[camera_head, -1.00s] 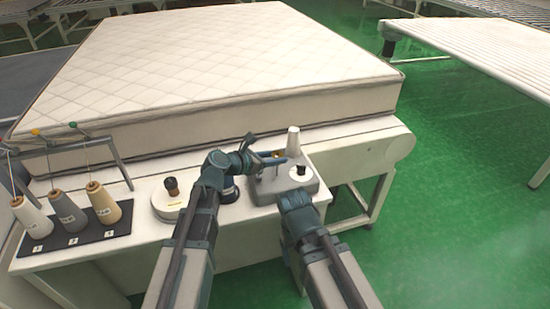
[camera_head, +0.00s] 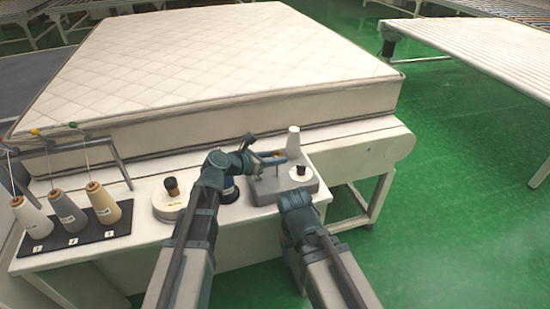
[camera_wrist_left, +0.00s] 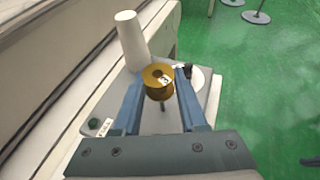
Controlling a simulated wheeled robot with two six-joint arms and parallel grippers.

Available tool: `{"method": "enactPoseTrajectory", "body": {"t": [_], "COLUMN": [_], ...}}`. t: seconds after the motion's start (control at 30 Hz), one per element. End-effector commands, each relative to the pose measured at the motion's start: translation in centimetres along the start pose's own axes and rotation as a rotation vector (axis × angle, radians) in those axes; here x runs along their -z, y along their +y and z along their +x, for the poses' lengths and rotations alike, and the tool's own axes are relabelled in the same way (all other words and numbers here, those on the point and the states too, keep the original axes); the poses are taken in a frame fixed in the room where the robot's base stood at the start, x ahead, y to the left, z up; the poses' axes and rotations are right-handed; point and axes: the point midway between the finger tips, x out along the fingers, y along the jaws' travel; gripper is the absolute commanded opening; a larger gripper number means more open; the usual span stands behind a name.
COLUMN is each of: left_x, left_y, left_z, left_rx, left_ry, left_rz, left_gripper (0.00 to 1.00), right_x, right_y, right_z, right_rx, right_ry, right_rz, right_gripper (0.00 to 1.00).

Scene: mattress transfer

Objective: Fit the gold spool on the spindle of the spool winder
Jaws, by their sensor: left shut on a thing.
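The gold spool (camera_wrist_left: 158,80) is between the two blue fingers of my left gripper (camera_wrist_left: 158,88), which is shut on it. The spool is upright, with its top hole and a label showing in the left wrist view. In the head view my left gripper (camera_head: 276,158) is above the grey spool winder (camera_head: 265,190), and the spool is mostly hidden there. A thin dark post, seemingly the spindle (camera_wrist_left: 163,104), shows just below the spool; I cannot tell whether it enters the spool. My right forearm shows in the head view, but its gripper does not.
A white cone (camera_head: 293,140) stands behind the winder's dark knob (camera_head: 300,170). A round white device with a black knob (camera_head: 171,187) is to the left. Several thread cones stand on a black rack (camera_head: 82,232) at far left. The mattress (camera_head: 220,60) lies behind.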

Motion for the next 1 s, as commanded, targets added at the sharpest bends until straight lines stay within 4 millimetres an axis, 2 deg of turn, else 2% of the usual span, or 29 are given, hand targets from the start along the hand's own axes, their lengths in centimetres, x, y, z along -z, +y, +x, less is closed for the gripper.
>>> {"method": "enactPoseTrajectory", "body": {"t": [1.0], "left_x": [1.9], "left_y": [0.0], "left_z": [0.8], "left_rx": [0.0], "left_ry": [0.0], "left_rz": [0.0], "left_gripper": [0.0], "right_x": [0.1], "right_y": [-0.2], "right_z": [2.0], "right_rx": [0.0], "right_ry": [0.0], "right_rz": [0.0], "right_gripper": [0.72]}}
